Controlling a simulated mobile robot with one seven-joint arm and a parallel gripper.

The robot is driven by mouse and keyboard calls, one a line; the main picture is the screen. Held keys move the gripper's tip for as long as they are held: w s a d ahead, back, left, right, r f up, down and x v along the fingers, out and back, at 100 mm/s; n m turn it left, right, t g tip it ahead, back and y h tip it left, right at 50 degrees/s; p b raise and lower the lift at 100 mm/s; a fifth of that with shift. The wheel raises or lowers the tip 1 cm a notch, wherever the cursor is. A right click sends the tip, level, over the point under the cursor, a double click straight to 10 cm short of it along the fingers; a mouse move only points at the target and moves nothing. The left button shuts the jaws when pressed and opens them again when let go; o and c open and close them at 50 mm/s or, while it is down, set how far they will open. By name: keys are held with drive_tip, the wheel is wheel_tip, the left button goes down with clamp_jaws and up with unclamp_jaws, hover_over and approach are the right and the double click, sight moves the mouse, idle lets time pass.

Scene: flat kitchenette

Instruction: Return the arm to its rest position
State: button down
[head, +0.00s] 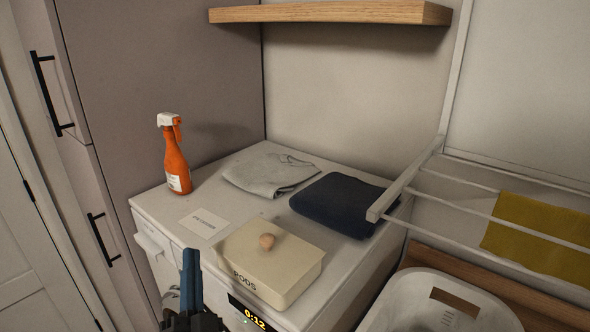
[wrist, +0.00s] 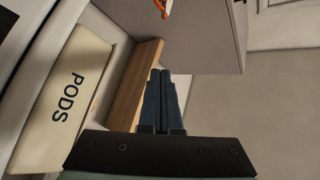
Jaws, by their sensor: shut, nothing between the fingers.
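My gripper (head: 191,256) stands at the bottom of the head view, fingers pointing up, in front of the white washing machine (head: 150,205). In the wrist view its two dark blue fingers (wrist: 161,76) lie together with nothing between them. The gripper is apart from the cream box marked PODS (head: 290,275), which lies to its right in the head view. The box also shows at the left of the wrist view (wrist: 62,95).
On the machine are an orange spray bottle (head: 176,160), a grey cloth (head: 268,174), a folded navy cloth (head: 340,203) and a paper label (head: 203,223). A small brownish knob-like thing (head: 267,241) sits on the box. Right are a drying rack (head: 405,180) and white basket (head: 405,300).

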drive_tip(key=s+d+r+n+t, duration=0.1)
drive_tip(key=d+r+n, duration=0.15)
drive_tip(key=r, duration=0.65)
drive_tip(key=s+d+r+n+t+y, duration=0.1)
drive_tip(key=d+r+n, duration=0.15)
drive_tip(key=r, duration=0.55)
drive_tip(key=s+d+r+n+t, duration=0.1)
drive_tip(key=s+d+r, duration=0.15)
drive_tip(key=r, duration=0.65)
drive_tip(key=s+d+r+t+h, duration=0.2)
drive_tip(key=s+d+r+h, duration=0.4)
drive_tip(key=s+d+r, duration=0.3)
wheel_tip(320, 180, up, 3)
drive_tip(key=shift+s+d+r, duration=0.1)
drive_tip(key=shift+s+d, duration=0.05)
drive_tip(key=shift+s, duration=0.45)
